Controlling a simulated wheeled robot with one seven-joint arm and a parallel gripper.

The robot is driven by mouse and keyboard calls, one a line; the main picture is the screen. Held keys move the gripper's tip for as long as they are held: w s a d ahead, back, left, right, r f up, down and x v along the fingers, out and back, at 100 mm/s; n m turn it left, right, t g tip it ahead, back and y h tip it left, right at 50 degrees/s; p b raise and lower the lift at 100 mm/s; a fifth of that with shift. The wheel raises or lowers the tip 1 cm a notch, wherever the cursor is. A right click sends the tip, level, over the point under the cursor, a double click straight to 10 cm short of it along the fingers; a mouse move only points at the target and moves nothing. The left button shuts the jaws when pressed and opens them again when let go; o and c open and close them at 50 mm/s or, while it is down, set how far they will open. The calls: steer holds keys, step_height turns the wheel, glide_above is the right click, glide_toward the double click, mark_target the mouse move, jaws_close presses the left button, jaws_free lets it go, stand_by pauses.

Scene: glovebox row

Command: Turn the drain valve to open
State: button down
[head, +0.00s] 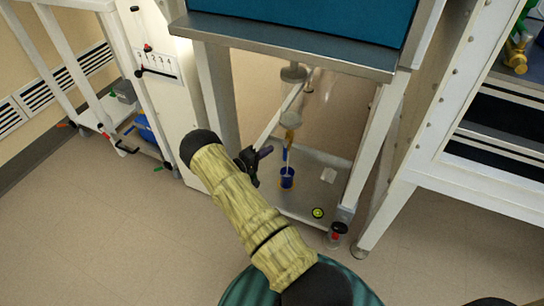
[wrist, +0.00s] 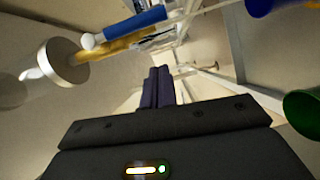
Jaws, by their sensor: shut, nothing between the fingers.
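The drain valve shows in the head view as a brass body (head: 290,119) with a blue handle (head: 285,153), hanging under the glovebox on a pipe below a grey flange (head: 293,73). In the wrist view the brass body (wrist: 112,46) and blue handle (wrist: 136,24) are at upper left, beside the pale flange (wrist: 62,66). The handle lies roughly along the brass body. My gripper (head: 264,153) has dark purple fingers, just left of the handle in the head view. The fingers (wrist: 158,72) are together and empty in the wrist view, apart from the valve.
A blue cup (head: 287,178) stands on the lower shelf (head: 310,192) under the valve. White frame legs (head: 372,140) flank the bay, and a steel ledge (head: 290,45) hangs above. A red-and-black object (head: 336,234) is by the right leg. The floor at left is clear.

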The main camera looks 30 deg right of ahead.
steer(key=s+a+p, duration=0.2)
steer(key=a+p, duration=0.1)
steer(key=a, duration=0.7)
steer(key=shift+w, duration=0.15)
stand_by(0.5)
